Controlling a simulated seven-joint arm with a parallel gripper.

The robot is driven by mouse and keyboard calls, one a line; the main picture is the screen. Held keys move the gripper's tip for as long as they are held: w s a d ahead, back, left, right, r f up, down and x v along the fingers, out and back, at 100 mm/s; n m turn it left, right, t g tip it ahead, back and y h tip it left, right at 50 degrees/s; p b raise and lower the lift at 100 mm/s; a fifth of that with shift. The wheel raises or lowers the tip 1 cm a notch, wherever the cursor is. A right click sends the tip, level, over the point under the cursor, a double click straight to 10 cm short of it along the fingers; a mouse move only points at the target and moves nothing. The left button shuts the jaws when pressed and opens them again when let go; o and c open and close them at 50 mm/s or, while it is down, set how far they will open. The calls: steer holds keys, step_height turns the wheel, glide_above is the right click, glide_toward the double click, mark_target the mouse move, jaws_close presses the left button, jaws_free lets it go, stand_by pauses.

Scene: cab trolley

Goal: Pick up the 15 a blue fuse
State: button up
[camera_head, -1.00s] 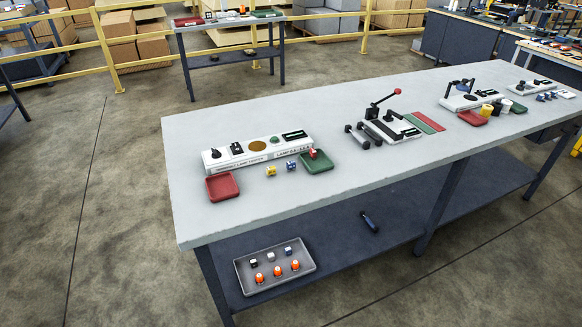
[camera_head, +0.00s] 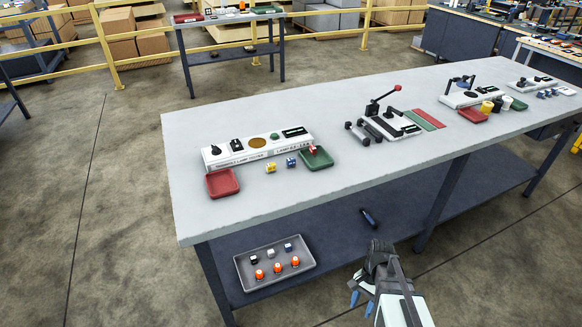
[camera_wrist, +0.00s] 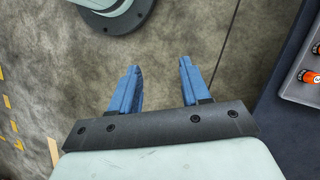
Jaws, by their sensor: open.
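A small blue fuse (camera_head: 291,162) stands on the grey table top, between a yellow fuse (camera_head: 271,168) and the green tray (camera_head: 318,160); its rating is too small to read. A red fuse (camera_head: 312,148) is at the green tray. My gripper (camera_head: 361,300) is at the lower right of the head view, in front of the table and well apart from the fuses. In the wrist view its two blue fingers (camera_wrist: 156,88) are spread, with only floor between them.
A white lamp tester (camera_head: 257,148) stands behind the fuses, with a red tray (camera_head: 222,183) to their left. A lever fixture (camera_head: 385,122) is farther right. On the lower shelf lies a grey tray (camera_head: 272,284) with orange-capped pieces. The table's front edge is between my gripper and the fuses.

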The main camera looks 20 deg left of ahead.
steer(key=w+a+r+m+t, duration=0.1)
steer(key=w+a+r, duration=0.3)
steer(key=a+r, duration=0.4)
steer(key=w+a+r+m, duration=0.1)
steer(key=w+a+r, duration=0.4)
steer(key=r, duration=0.9)
steer(key=w+a+r+m+t, duration=0.1)
steer(key=w+a+r, duration=0.3)
steer(key=a+r, duration=0.8)
steer(key=shift+w+m+t+y, duration=0.3)
steer(key=shift+w+m, duration=0.05)
steer(key=shift+m, duration=0.05)
steer(key=w+a+r+t, duration=0.2)
steer(key=w+a+r, duration=0.7)
steer(key=w+a, duration=0.15)
glide_above(291, 159)
steer(key=shift+h, duration=0.4)
steer(key=f, duration=0.8)
steer(key=shift+s+a+f, duration=0.15)
steer(key=shift+s+f, duration=0.1)
steer(key=shift+s, duration=0.05)
steer(key=shift+w+f, duration=0.15)
steer(key=shift+f, duration=1.2)
steer(key=shift+w+f, duration=0.1)
steer(key=shift+f, duration=1.2)
steer(key=shift+c, duration=0.4)
jaws_close()
